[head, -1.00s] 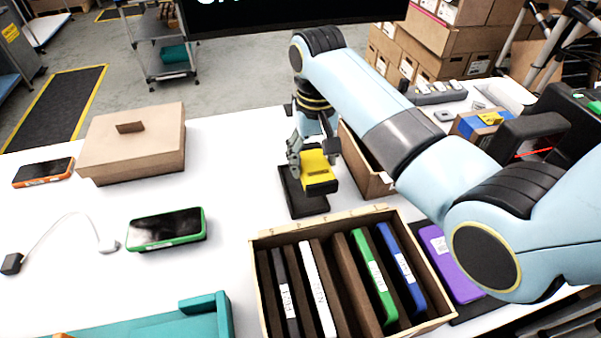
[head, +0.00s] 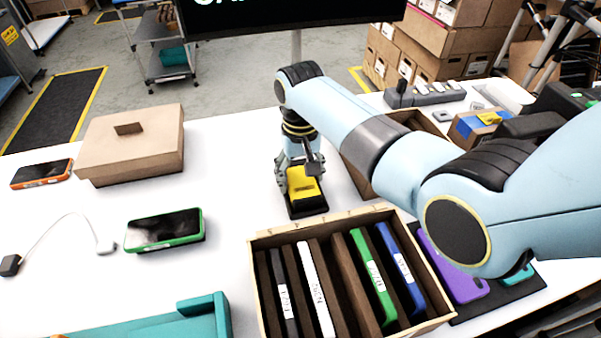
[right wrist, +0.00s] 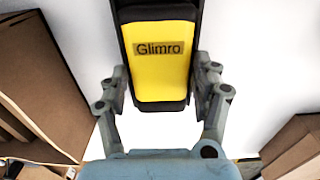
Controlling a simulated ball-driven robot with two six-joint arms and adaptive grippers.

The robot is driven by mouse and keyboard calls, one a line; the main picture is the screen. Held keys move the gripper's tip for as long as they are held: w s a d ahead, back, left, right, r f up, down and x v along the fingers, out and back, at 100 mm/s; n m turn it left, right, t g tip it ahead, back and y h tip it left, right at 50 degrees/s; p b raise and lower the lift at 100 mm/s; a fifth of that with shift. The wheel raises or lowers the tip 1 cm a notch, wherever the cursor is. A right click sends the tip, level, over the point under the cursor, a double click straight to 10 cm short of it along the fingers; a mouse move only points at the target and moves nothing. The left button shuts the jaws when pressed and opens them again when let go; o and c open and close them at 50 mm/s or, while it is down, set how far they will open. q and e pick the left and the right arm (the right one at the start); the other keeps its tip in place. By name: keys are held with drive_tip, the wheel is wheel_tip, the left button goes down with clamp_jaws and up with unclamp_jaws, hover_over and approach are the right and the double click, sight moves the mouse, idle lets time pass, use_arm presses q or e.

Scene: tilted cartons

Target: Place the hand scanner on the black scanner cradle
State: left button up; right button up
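The hand scanner (head: 303,187) is yellow with black parts. In the head view it sits over the black scanner cradle (head: 310,211), whose near edge shows below it. It looks low on the cradle, but I cannot tell whether it is fully seated. My right gripper (head: 298,172) is around the scanner from the far side. The cradle is mostly hidden beneath the scanner. My left gripper is not in view.
A wooden crate (head: 257,285) with several upright devices stands in front of the cradle. An open cardboard box (head: 357,165) is close on its right. A green-cased device (head: 164,230) and a closed carton (head: 130,148) lie left. White table is free left of the cradle.

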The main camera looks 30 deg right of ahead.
sight(300, 177)
drive_tip(key=shift+o, duration=1.3)
drive_tip(key=shift+r, duration=0.1)
wheel_tip(300, 177, up, 12)
drive_tip(key=shift+p, duration=0.3)
